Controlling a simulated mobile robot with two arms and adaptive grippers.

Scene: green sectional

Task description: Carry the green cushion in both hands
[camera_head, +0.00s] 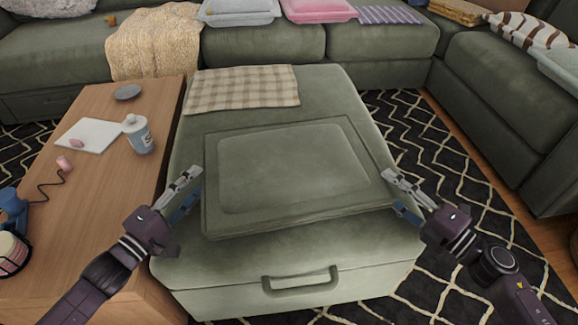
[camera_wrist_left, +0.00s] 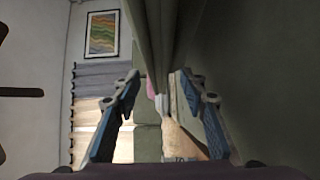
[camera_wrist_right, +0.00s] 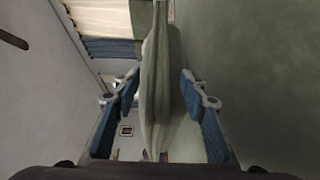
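The green cushion (camera_head: 290,170) lies flat on the matching green ottoman (camera_head: 345,280). My left gripper (camera_head: 190,188) is open at the cushion's left edge. In the left wrist view the cushion edge (camera_wrist_left: 165,40) shows ahead, between the parted fingers (camera_wrist_left: 158,85). My right gripper (camera_head: 396,190) is open at the cushion's right edge. In the right wrist view the cushion edge (camera_wrist_right: 155,85) runs between the parted fingers (camera_wrist_right: 160,85). I cannot tell whether any finger touches the cushion.
A checked cloth (camera_head: 243,89) lies on the ottoman behind the cushion. A wooden table (camera_head: 110,190) at left holds a bottle (camera_head: 138,135), a white sheet (camera_head: 92,136) and small items. Green sofas (camera_head: 265,45) stand behind and at right. Patterned rug (camera_head: 455,185) lies right of the ottoman.

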